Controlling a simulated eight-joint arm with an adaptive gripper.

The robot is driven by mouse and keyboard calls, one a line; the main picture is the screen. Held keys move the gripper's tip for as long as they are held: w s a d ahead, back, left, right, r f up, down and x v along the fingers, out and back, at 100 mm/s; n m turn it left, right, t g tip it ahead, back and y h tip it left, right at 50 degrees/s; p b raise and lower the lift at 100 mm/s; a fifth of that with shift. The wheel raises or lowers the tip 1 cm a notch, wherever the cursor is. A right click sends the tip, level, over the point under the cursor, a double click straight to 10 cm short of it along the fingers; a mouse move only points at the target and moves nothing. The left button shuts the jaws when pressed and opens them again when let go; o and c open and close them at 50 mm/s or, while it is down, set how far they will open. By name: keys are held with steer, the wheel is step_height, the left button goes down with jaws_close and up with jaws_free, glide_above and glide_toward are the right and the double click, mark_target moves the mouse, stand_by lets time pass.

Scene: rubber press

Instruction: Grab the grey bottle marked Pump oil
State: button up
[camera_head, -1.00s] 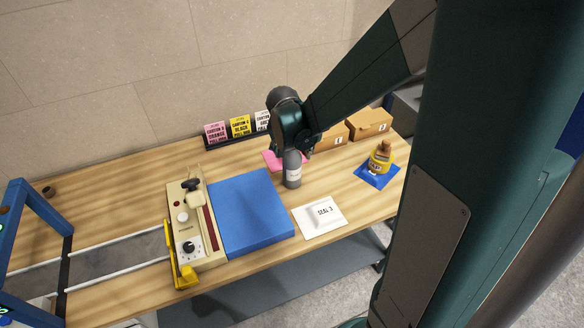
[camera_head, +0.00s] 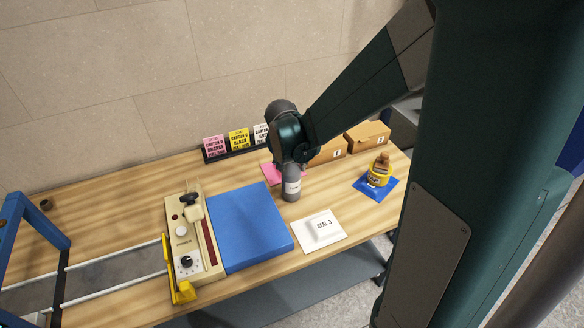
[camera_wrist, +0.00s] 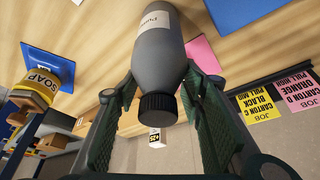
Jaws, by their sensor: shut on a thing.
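The grey bottle (camera_head: 291,188) stands upright at the table's middle, to the right of the blue mat, with a white label facing the body camera. In the wrist view the bottle (camera_wrist: 158,58) shows its black cap and part of a label starting "Pum". My gripper (camera_head: 291,166) comes down on the bottle from above. In the wrist view my gripper (camera_wrist: 160,80) has one green finger on each side of the bottle's upper body, shut on it. I cannot tell whether the bottle's base touches the table.
The blue mat (camera_head: 246,222) and beige press (camera_head: 193,235) lie left. A white "SEAL 3" card (camera_head: 319,229) lies in front. Cartons (camera_head: 367,136), a pink mat (camera_head: 276,172) and carton job cards (camera_head: 239,140) are behind.

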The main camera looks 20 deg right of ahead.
steer(key=shift+r+p, duration=0.3)
steer(key=shift+r, duration=4.6)
steer(key=shift+d, duration=0.1)
